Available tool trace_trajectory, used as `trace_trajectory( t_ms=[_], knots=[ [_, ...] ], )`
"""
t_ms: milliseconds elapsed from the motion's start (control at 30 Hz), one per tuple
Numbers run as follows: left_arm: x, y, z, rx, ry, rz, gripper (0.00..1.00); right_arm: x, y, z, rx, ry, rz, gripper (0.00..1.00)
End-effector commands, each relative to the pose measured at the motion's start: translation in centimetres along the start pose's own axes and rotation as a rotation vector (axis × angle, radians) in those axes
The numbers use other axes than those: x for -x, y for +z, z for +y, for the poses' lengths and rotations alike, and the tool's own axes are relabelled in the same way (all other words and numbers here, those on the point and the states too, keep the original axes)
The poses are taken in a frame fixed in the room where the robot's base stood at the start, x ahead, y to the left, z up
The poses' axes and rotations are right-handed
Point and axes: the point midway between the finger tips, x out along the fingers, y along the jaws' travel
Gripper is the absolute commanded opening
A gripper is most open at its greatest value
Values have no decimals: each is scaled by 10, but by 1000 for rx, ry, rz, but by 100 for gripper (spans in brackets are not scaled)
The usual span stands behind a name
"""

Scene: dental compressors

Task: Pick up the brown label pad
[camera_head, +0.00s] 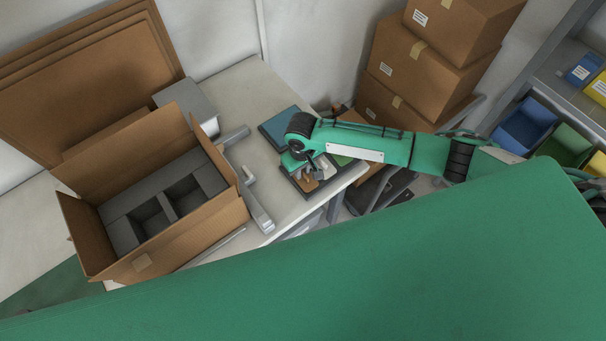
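A small brown pad (308,185), which looks like the brown label pad, lies in a dark shallow tray (311,198) near the front right edge of the white table. My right arm reaches in from the right. My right gripper (316,173) points down over the tray, right at the brown pad, and covers part of it. The fingers are small and dark here, so I cannot tell if they touch the pad or how far apart they are. A green item (343,160) lies beside the gripper, partly under my arm. My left gripper is not in view.
An open cardboard box (190,240) with a grey divided insert stands left on the table (240,88). A grey metal bracket (258,205) lies between box and tray. A blue-topped item (274,128) is behind the tray. Stacked cartons (420,75) and bins (524,128) are at right.

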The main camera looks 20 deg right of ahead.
Motion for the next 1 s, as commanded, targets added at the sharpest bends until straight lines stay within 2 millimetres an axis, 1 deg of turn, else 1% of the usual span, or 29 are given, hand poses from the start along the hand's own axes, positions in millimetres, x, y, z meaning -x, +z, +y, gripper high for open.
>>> trace_trajectory(
  t_ms=[33,67,100,467,633,767,867,900,1000],
  knots=[
    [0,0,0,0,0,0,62,0,0,0,0,0,0,7],
    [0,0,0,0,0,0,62,0,0,0,0,0,0,1],
    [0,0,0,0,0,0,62,0,0,0,0,0,0,0],
    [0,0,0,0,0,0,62,2,0,0,0,0,1,0],
    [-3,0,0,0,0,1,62,13,-1,0,-1,-1,3,0],
    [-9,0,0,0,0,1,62,35,-1,0,1,0,5,0],
    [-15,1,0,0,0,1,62,63,-1,0,2,-1,7,0],
    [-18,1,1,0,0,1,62,76,-2,0,1,-1,8,0],
    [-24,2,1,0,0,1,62,107,-2,0,1,-1,6,0]
  ],
)
